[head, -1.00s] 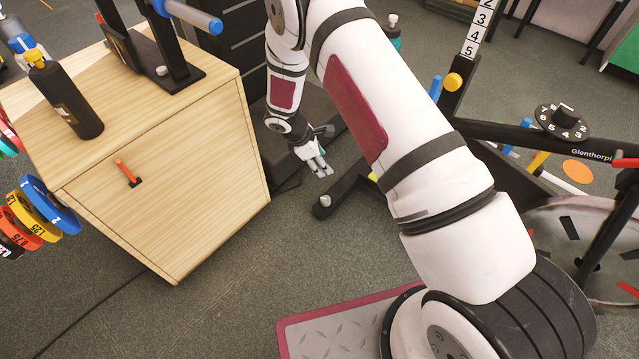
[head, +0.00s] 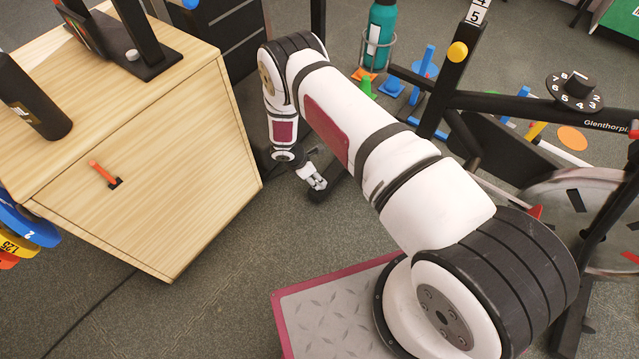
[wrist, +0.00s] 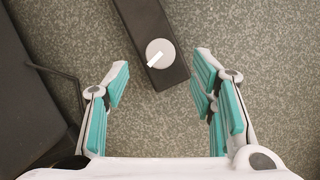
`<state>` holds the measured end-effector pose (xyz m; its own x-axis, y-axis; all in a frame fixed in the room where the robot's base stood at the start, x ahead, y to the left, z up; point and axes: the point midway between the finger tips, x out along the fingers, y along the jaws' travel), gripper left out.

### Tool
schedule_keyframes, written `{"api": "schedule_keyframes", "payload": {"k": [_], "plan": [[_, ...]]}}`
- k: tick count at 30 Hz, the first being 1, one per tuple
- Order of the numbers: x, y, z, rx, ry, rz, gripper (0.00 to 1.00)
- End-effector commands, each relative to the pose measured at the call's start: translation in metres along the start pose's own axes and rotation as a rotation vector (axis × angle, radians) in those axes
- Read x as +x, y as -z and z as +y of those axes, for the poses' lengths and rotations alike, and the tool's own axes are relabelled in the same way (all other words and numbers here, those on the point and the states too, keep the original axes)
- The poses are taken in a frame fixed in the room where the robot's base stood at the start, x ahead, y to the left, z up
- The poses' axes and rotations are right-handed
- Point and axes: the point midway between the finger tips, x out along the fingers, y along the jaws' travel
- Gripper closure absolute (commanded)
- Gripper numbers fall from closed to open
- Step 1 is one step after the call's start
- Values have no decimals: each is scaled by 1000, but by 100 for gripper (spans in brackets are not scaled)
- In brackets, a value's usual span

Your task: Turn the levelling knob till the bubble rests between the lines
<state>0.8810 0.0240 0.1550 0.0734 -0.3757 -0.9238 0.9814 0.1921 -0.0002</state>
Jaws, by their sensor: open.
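A round grey knob (wrist: 160,53) with a white pointer mark sits on the end of a black bar (wrist: 148,22) in the wrist view. My gripper (wrist: 160,68) is open, with its teal-padded fingers apart on either side of the picture. The knob shows between and slightly beyond the fingertips, and no finger appears to touch it. In the head view my gripper (head: 318,184) points down beside the end of the bike's black foot bar (head: 335,179); the knob is hidden there or too small to make out. No bubble or level lines can be made out.
A wooden cabinet (head: 150,160) with an orange handle (head: 103,174) stands to the left. The exercise bike frame (head: 520,104) with a numbered dial (head: 576,90) stands to the right. A teal bottle (head: 381,30) is behind my arm. Open floor lies between cabinet and arm.

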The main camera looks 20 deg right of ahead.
Motion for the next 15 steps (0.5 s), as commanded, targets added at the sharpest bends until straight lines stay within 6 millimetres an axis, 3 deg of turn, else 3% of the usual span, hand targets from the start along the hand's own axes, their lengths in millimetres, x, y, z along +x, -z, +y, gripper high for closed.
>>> {"api": "schedule_keyframes", "payload": {"k": [1,6,15], "plan": [[14,1,-1,1,2,1,49],[39,1,-1,2,1,1,49],[56,0,0,1,0,0,49]]}}
